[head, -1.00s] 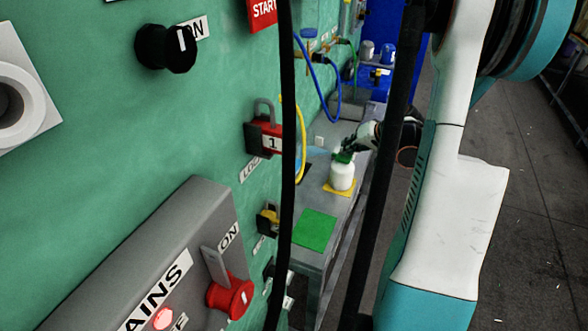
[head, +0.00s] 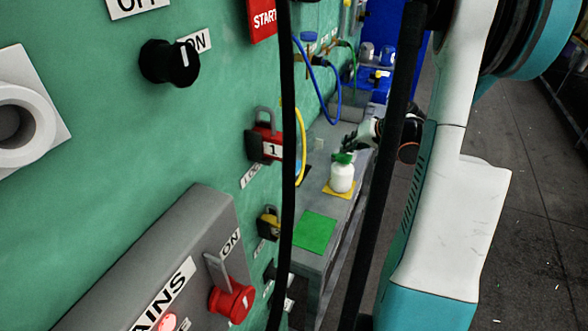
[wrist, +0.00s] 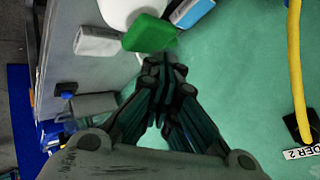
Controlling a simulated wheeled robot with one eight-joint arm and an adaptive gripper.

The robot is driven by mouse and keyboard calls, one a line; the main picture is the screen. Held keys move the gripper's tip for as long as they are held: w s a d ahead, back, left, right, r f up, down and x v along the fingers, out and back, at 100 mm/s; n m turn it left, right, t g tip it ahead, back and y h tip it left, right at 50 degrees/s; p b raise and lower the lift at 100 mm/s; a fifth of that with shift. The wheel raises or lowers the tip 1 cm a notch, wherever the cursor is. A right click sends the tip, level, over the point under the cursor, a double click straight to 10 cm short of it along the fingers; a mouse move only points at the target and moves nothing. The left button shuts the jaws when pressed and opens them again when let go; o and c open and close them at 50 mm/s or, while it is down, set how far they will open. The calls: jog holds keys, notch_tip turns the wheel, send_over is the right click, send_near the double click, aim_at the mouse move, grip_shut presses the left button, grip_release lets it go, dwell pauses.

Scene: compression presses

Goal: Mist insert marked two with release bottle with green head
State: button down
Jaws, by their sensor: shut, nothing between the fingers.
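The release bottle (head: 341,178), white with a green head (head: 342,158), stands upright on a yellow square on the grey bench. In the wrist view the bottle (wrist: 122,10) and its green head (wrist: 150,33) are at the top, just beyond my fingertips. My gripper (head: 349,142) is just above the green head, shut and empty; its closed fingers (wrist: 164,62) show in the wrist view. It looks slightly apart from the head. I cannot make out an insert marked two; a blue and white piece (wrist: 190,11) beside the bottle is cut off by the frame.
A green square (head: 315,231) lies on the near bench top. A pale block (wrist: 97,42) sits beside the bottle. The green panel on the left carries a red lock marked 1 (head: 268,148), a red switch (head: 231,298) and hoses. A blue hose (head: 330,80) hangs behind.

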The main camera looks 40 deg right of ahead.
aim_at(347, 155)
jog(key=shift+r+p, duration=1.5)
jog(key=shift+r, duration=1.1)
jog(key=shift+s+f, duration=0.1)
jog(key=shift+f, duration=0.05)
